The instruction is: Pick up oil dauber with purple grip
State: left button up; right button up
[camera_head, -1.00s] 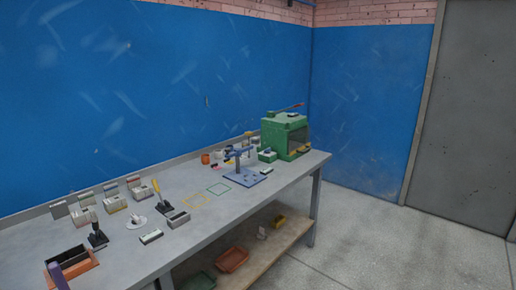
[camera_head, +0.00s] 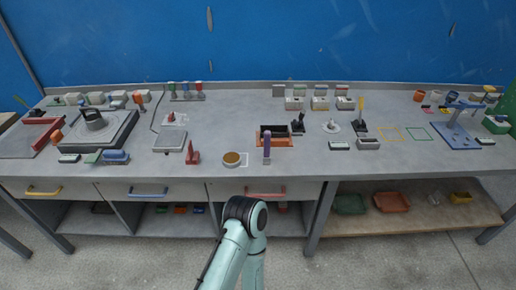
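A dauber with an upright purple grip (camera_head: 267,143) stands on the long grey workbench at the front of an orange-brown tray with a dark inside (camera_head: 262,141). Its lower end is too small to make out. One of my arms, pale teal with a black joint, rises from the bottom middle in front of the bench. No gripper or fingertips of mine show in the view.
A round tin with brown content (camera_head: 231,158) and a red stand (camera_head: 193,157) are left of the tray. A black-based tool (camera_head: 298,124) is close on its right. The workbench (camera_head: 215,125) has bare room behind the tin. Drawers and shelves are below.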

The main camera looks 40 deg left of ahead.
aim_at(266, 154)
jog(key=u, duration=1.45)
jog(key=i+l, duration=0.25)
jog(key=i+z, duration=0.1)
jog(key=z, duration=1.3)
jog(key=k+j+z, duration=0.15)
jog(key=j+z, duration=0.25)
jog(key=k+j+z, duration=0.2)
jog(key=z, duration=0.2)
jog(key=j, duration=0.1)
